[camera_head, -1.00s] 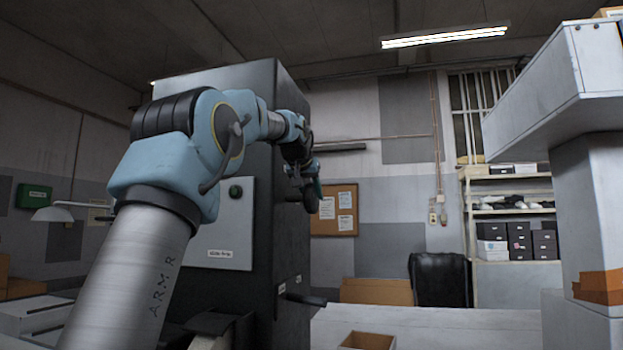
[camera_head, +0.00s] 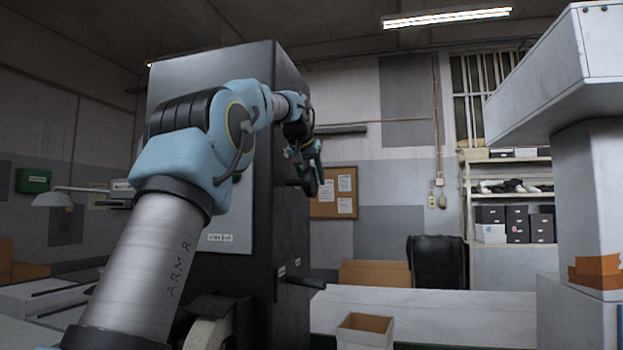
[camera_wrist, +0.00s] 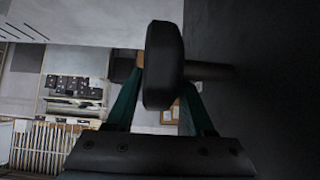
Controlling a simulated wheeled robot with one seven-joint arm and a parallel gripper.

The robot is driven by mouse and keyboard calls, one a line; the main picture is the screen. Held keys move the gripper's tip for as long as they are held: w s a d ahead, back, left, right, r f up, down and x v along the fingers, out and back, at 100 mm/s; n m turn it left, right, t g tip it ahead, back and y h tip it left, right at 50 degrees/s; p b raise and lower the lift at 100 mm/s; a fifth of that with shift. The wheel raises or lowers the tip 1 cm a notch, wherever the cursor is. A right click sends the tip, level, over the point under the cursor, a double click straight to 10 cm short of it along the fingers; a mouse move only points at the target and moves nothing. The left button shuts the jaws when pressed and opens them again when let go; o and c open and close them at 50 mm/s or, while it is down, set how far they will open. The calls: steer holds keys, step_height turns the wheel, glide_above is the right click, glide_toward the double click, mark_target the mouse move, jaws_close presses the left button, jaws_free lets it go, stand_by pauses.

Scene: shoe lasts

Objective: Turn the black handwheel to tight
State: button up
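The black handwheel (camera_head: 311,183) stands out from the right side of a dark cabinet (camera_head: 290,220). In the wrist view the handwheel (camera_wrist: 163,65) is seen edge-on, and its shaft runs right to the dark cabinet wall. My gripper (camera_head: 316,152) is at the handwheel in the head view. In the wrist view the teal fingers of my gripper (camera_wrist: 161,95) stand apart, one on each side of the rim. The rim hides part of the fingertips. A narrow gap shows beside the lower rim; contact higher up is unclear. Any tight marking is not readable.
A black lever (camera_head: 300,282) sticks out low on the cabinet. A grey machine column (camera_head: 588,190) stands at the right. The space between handwheel and column looks clear.

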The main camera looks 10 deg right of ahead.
steer(key=shift+o, duration=1)
steer(key=shift+s, duration=0.1)
steer(key=b+v, duration=0.2)
steer(key=v, duration=0.8)
steer(key=shift+s+a+r, duration=0.15)
steer(key=shift+s+r, duration=0.05)
steer(key=shift+r, duration=0.05)
